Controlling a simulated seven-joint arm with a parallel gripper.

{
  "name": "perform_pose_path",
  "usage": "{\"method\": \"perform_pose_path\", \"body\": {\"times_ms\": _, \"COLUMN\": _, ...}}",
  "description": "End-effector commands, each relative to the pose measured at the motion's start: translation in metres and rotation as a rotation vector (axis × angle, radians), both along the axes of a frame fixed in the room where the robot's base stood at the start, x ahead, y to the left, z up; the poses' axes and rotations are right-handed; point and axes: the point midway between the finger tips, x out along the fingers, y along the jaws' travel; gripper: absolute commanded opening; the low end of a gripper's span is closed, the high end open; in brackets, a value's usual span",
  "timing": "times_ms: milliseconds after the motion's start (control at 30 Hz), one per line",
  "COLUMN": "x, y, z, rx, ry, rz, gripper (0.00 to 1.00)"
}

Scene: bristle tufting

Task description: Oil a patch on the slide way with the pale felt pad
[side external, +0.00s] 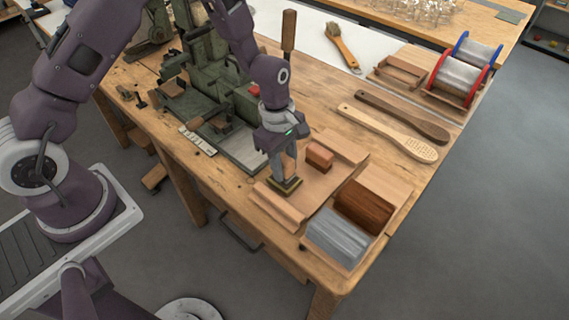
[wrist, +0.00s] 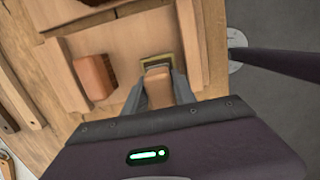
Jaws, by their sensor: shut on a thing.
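My gripper (side external: 287,150) points down over the shallow wooden tray and is shut on a tan wooden handle (wrist: 158,90). Below the handle is a flat dark pad with a yellowish edge (side external: 285,186), which also shows in the wrist view (wrist: 157,60). I take this for the pale felt pad, though its felt face is hidden underneath. It is at the tray floor; I cannot tell if it touches. A reddish-brown block (side external: 319,155) lies beside it, also in the wrist view (wrist: 95,76).
The tray (side external: 277,205) has raised wooden sides. Brown bristles (side external: 364,205) and grey bristles (side external: 337,238) lie right of it. Two brush blanks (side external: 400,115), a handled brush (side external: 342,47) and wire spools (side external: 463,72) are behind. A small scale strip (side external: 197,140) lies by the machine.

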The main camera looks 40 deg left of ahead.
Motion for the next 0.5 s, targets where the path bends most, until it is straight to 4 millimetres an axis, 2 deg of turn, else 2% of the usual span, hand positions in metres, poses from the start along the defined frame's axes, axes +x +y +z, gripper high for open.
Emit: {"method": "perform_pose_path", "body": {"times_ms": 500, "x": 0.0002, "y": -0.0001, "z": -0.0039, "rx": 0.000, "ry": 0.000, "rz": 0.000, "gripper": 0.00}}
